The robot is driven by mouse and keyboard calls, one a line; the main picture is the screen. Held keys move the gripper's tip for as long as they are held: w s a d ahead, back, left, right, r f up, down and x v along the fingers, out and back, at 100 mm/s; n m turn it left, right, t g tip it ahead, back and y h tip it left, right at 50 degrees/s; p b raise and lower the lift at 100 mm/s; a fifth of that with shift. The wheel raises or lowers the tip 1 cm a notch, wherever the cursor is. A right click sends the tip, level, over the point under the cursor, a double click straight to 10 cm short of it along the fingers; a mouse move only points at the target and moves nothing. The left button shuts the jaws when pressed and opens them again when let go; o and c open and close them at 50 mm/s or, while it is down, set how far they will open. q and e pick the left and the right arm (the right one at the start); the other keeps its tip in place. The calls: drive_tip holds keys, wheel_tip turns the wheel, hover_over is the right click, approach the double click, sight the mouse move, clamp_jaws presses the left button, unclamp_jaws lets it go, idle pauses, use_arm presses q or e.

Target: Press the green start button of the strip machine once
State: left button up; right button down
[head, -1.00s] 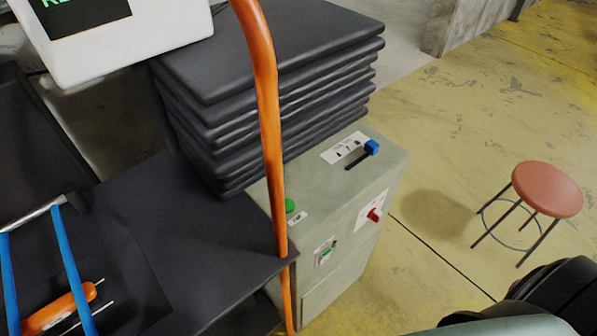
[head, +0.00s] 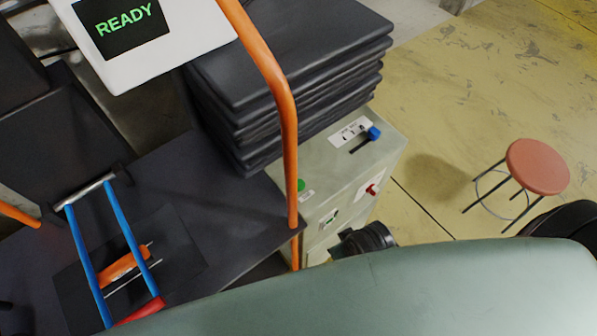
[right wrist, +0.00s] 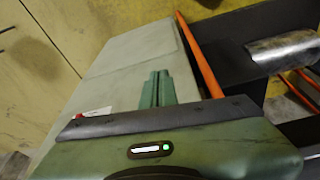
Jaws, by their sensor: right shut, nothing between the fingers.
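The strip machine's grey-green cabinet (head: 340,178) stands in the middle of the head view. Its green button (head: 301,185) is on the top near the left edge, partly behind an orange rail (head: 290,150). A blue slider knob (head: 374,133) sits on top and a red knob (head: 372,189) on the side. The green button is not visible there. My left gripper is not in view.
A stack of dark pads (head: 290,70) stands behind the button. A dark table (head: 210,185) with a blue-railed strip track (head: 128,235) lies on the left. The orange rail (right wrist: 200,60) runs close to the right fingers. A red stool (head: 537,166) stands on open floor.

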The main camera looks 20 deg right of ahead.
wheel_tip(320, 180, up, 14)
drive_tip(key=w+r+t+p, duration=0.1)
drive_tip(key=w+p, duration=0.1)
drive_tip(key=p, duration=0.2)
wheel_tip(320, 180, up, 8)
drive_tip(key=n+t+y+p, duration=0.3)
drive_tip(key=n+t+y, duration=0.15)
drive_tip(key=n, duration=0.85)
hover_over(301, 186)
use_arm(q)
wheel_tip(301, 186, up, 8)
use_arm(e)
drive_tip(key=shift+s+f+g, duration=0.1)
drive_tip(key=shift+g, duration=0.15)
use_arm(q)
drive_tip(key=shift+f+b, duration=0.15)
drive_tip(key=shift+b, duration=0.15)
use_arm(e)
drive_tip(key=shift+f, duration=0.1)
wheel_tip(301, 186, down, 7)
drive_tip(key=b, duration=0.7)
drive_tip(key=shift+d+b, duration=0.1)
drive_tip(key=shift+b, duration=0.3)
drive_tip(key=shift+f+b, duration=0.3)
drive_tip(key=shift+f, duration=0.5)
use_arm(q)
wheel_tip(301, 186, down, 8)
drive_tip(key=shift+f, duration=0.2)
